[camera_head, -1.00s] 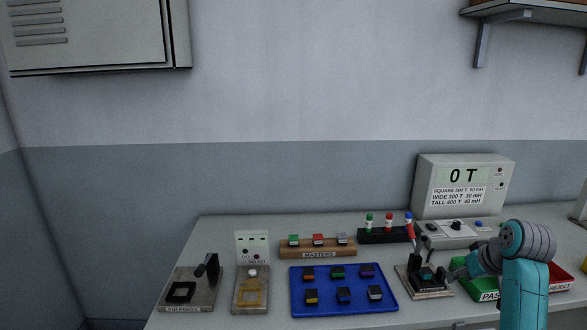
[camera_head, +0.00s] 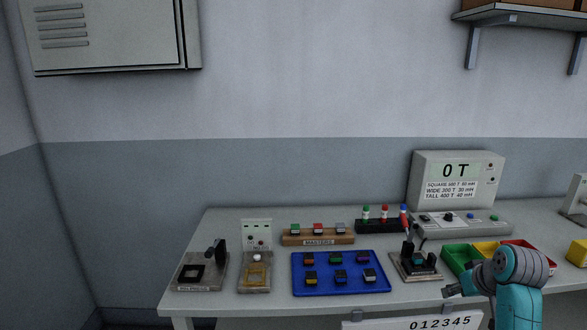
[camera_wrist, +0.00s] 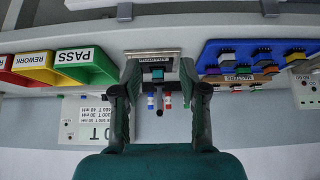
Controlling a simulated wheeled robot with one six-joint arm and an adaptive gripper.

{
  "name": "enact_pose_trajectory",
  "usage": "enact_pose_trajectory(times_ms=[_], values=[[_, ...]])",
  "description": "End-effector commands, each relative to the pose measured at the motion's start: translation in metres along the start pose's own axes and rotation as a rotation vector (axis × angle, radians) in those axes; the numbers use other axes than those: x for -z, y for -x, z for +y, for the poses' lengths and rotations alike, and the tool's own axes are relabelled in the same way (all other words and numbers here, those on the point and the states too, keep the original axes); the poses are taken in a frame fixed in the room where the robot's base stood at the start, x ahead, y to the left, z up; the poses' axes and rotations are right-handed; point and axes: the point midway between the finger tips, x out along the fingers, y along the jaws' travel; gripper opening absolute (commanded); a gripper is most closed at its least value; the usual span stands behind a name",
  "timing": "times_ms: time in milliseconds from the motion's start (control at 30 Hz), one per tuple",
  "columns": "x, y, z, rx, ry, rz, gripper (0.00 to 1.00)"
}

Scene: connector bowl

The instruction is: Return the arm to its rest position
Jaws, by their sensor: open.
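Between the fingers, farther off, shows a grey fixture (camera_wrist: 152,54) with a dark block and lever. The same fixture (camera_head: 416,266) stands on the table in the head view.
The table (camera_head: 212,235) carries a blue tray (camera_head: 322,291) of several connectors, a wooden masters rack (camera_head: 318,240), a display box (camera_head: 458,180) reading 0 T, and colored bins (camera_head: 462,256) partly behind my arm. A 012345 plate (camera_head: 415,322) hangs at the front.

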Motion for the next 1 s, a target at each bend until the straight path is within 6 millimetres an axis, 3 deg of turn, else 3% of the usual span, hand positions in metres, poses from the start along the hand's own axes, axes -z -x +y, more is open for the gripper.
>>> enact_pose_trajectory(times_ms=[367,700,1000], values=[[-0.061,-0.053,-0.034,-0.013,-0.027,0.055,0.43],[-0.166,-0.100,-0.088,-0.042,-0.059,0.155,0.43],[-0.261,-0.102,-0.134,-0.065,-0.076,0.246,0.43]])
